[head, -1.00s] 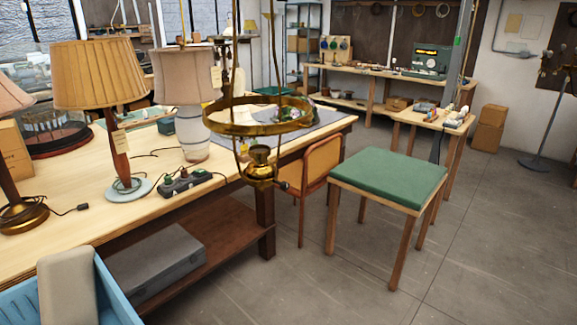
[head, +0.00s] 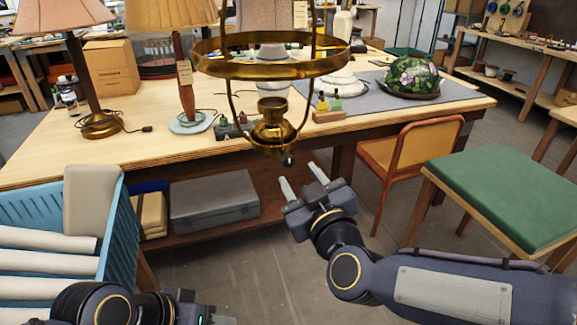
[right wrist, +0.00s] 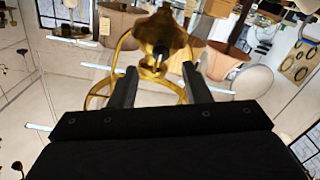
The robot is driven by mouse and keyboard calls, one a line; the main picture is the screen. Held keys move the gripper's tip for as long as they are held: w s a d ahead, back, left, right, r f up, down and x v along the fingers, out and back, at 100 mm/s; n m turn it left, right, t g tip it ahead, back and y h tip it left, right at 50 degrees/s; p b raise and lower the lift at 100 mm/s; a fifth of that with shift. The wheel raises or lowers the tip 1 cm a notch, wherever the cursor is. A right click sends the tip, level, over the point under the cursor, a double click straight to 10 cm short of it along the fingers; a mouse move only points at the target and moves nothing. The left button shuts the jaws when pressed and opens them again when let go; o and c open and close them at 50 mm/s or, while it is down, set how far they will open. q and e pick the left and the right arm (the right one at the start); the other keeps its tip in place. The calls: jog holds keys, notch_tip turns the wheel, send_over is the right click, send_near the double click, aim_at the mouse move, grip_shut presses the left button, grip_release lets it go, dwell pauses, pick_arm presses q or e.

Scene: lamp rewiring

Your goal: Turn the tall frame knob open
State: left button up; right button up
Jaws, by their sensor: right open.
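The tall brass frame (head: 272,66) hangs in the middle of the head view, with a wide ring and a burner cup (head: 273,125) below it. A small dark knob (head: 288,160) shows at the cup's lower end. My right gripper (head: 301,177) is open and empty, just below and right of the knob, apparently apart from it. In the right wrist view, the brass frame (right wrist: 163,32) lies beyond and between the open fingers (right wrist: 159,78). My left gripper (head: 190,308) is partly cut off at the bottom edge; its fingers are not clear.
The wooden workbench (head: 60,165) with several lamps stands behind the frame. A blue crate (head: 122,235) with pale rolls is at the lower left. An orange chair (head: 415,150) and a green-topped stool (head: 510,190) stand right. Floor between is bare.

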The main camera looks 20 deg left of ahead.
aim_at(289, 161)
jog(key=p+x, duration=0.1)
jog(key=x, duration=0.6)
jog(key=shift+w+a, duration=0.2)
jog(key=shift+a, duration=0.05)
grip_shut()
